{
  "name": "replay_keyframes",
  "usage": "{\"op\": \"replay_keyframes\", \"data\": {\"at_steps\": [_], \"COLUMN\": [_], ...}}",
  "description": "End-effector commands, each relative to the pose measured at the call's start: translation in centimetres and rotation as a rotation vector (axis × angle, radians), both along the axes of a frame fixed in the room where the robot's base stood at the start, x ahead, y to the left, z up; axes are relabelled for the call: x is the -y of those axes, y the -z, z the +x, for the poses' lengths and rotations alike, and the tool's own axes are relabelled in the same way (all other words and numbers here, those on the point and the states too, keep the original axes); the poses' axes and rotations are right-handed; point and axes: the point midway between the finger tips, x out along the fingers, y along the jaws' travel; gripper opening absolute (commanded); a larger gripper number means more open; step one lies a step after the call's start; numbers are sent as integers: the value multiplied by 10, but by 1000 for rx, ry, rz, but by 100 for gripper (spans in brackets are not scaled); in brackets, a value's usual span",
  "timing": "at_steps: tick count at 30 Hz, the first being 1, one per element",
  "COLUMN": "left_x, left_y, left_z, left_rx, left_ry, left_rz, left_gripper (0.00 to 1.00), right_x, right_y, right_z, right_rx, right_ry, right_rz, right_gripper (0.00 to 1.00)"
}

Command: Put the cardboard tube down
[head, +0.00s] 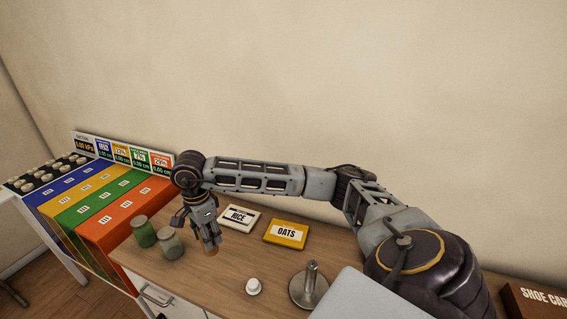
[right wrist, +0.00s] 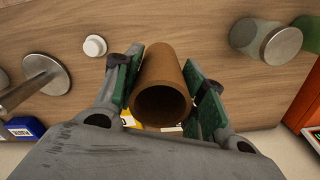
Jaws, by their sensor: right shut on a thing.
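The cardboard tube (right wrist: 162,82) is a brown hollow cylinder. In the right wrist view it sits between the green pads of my right gripper (right wrist: 165,85), with its open end toward the camera. In the head view my right gripper (head: 209,240) points down over the wooden counter, and only a small brown bit of the tube (head: 211,250) shows under the fingers. I cannot tell whether the tube touches the counter (head: 215,285). My left gripper is not in view.
Two lidded jars (head: 170,243) stand just left of the gripper. A rice box (head: 239,219) and a yellow oats box (head: 286,234) lie behind and to the right. A white knob-like item (head: 253,286) and a metal stand (head: 309,287) are at front right. Coloured shelving (head: 100,205) adjoins left.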

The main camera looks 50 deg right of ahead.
Motion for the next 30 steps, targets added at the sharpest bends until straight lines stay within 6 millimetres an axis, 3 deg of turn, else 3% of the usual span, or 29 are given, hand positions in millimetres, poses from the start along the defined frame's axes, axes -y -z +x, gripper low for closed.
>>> {"op": "replay_keyframes", "data": {"at_steps": [11, 24, 30], "left_x": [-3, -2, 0], "left_y": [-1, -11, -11], "left_z": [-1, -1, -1], "left_rx": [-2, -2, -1], "left_ry": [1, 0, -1], "left_rz": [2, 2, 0], "left_gripper": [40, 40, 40], "right_x": [0, 0, 0], "right_y": [4, 55, 62], "right_z": [0, 0, 0], "right_rx": [-2, -2, 0], "right_ry": [1, 1, 1], "right_rz": [0, -1, 1], "right_gripper": [19, 19, 19]}}
